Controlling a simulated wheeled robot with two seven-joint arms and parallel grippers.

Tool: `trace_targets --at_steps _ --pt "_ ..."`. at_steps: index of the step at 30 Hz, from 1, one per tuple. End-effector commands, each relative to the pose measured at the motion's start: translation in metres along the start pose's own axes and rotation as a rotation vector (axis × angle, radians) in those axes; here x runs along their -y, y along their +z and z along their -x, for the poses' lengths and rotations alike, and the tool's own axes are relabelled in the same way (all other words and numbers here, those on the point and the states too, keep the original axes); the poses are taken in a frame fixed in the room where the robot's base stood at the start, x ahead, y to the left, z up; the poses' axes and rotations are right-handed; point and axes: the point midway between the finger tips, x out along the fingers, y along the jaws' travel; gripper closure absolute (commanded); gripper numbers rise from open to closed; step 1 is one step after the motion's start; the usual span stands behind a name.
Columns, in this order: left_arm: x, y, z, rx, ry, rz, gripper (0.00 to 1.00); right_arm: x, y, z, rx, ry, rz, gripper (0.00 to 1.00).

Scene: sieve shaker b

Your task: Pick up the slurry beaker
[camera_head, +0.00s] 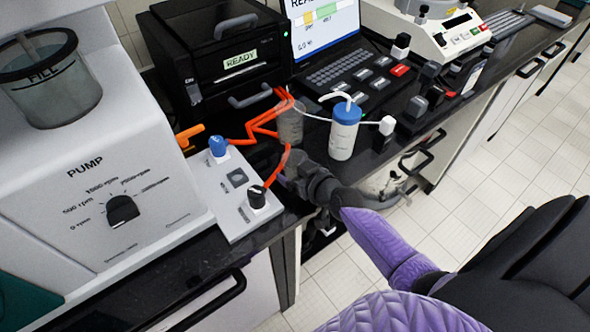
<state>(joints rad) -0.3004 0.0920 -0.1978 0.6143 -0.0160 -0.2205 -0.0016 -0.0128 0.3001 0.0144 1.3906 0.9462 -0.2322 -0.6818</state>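A small grey, see-through beaker (290,124) stands on the dark bench at the centre, in front of the black machine, with orange tubing around it. It is likely the slurry beaker, but I see no label on it. My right gripper (292,166) reaches in from the lower right and is just in front of and below the beaker. Its dark fingers blend into the dark bench, so I cannot tell their opening or whether they touch anything. My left gripper is not in view.
A white bottle with a blue cap (344,132) stands right of the beaker. The white pump (130,175) and its knob panel (226,190) are left. A black machine marked READY (215,65) and a laptop (335,70) stand behind. The bench's front edge runs below my gripper.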

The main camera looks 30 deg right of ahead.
Motion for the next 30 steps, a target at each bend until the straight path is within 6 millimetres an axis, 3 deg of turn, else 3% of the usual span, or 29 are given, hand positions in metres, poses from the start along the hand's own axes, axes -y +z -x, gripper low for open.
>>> trace_targets --at_steps 1,9,10,20,30 --pt "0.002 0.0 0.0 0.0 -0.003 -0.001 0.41 0.0 0.0 0.0 0.0 0.0 0.0 0.23" --pt "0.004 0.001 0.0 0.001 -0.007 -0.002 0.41 0.0 0.0 0.0 0.0 0.0 0.0 0.8" --pt "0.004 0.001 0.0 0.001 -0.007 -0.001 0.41 0.0 0.0 0.0 0.0 0.0 0.0 0.83" --pt "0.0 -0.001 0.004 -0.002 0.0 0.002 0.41 0.0 -0.006 0.002 -0.002 0.0 0.001 0.84" --pt "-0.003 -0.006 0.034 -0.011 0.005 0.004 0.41 0.0 -0.046 0.019 -0.004 0.001 0.0 0.84"
